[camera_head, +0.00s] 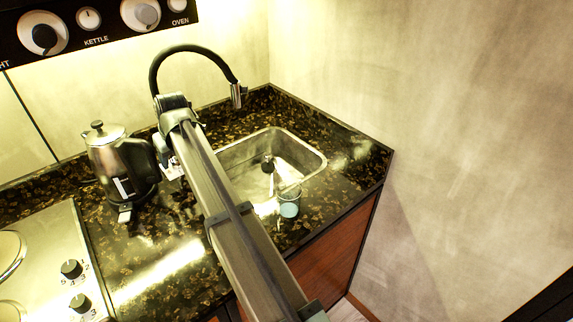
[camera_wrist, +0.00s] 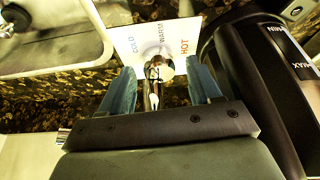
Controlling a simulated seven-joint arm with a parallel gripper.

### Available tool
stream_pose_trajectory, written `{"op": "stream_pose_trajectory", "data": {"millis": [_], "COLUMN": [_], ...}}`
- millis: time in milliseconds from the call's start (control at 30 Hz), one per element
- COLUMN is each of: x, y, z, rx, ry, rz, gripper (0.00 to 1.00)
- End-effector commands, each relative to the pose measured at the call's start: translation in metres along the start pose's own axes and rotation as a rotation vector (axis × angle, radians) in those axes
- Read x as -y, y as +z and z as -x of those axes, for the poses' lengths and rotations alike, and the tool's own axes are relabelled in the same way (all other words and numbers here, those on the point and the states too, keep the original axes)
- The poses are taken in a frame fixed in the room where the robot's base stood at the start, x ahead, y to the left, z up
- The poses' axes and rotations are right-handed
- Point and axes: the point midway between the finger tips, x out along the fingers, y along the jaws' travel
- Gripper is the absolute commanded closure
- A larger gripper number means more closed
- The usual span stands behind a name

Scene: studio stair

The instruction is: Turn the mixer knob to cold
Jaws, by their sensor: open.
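The mixer knob (camera_wrist: 158,70) is a shiny metal piece in the wrist view, in front of a white card (camera_wrist: 128,42) marked COLD on the left, WARM in the middle and HOT on the right. I cannot tell clearly which mark it points to. My gripper (camera_wrist: 160,76) is open, with one blue finger on each side of the knob; contact is not visible. In the head view the knob is hidden by my arm, and a bit of the card (camera_head: 173,171) shows beside it. The black hose tap (camera_head: 190,50) arches up behind my wrist.
A metal kettle (camera_head: 107,155) stands close on the left of my gripper; its black body (camera_wrist: 255,70) fills the right of the wrist view. The sink (camera_head: 308,153) is to the right, with a glass (camera_head: 289,203) near its front edge. Stove knobs (camera_head: 72,269) sit front left.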

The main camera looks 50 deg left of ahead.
Motion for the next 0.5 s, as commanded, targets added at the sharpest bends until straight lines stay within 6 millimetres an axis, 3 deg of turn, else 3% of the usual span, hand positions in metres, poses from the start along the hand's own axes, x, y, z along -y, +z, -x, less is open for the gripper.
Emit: {"op": "stream_pose_trajectory", "data": {"millis": [133,500], "x": [0.001,0.003], "y": [0.000,0.000], "z": [0.000,0.063], "rx": [0.000,-0.002], "ry": [0.045,0.042], "rz": [-0.108,-0.101], "gripper": [0.37,0.37]}}
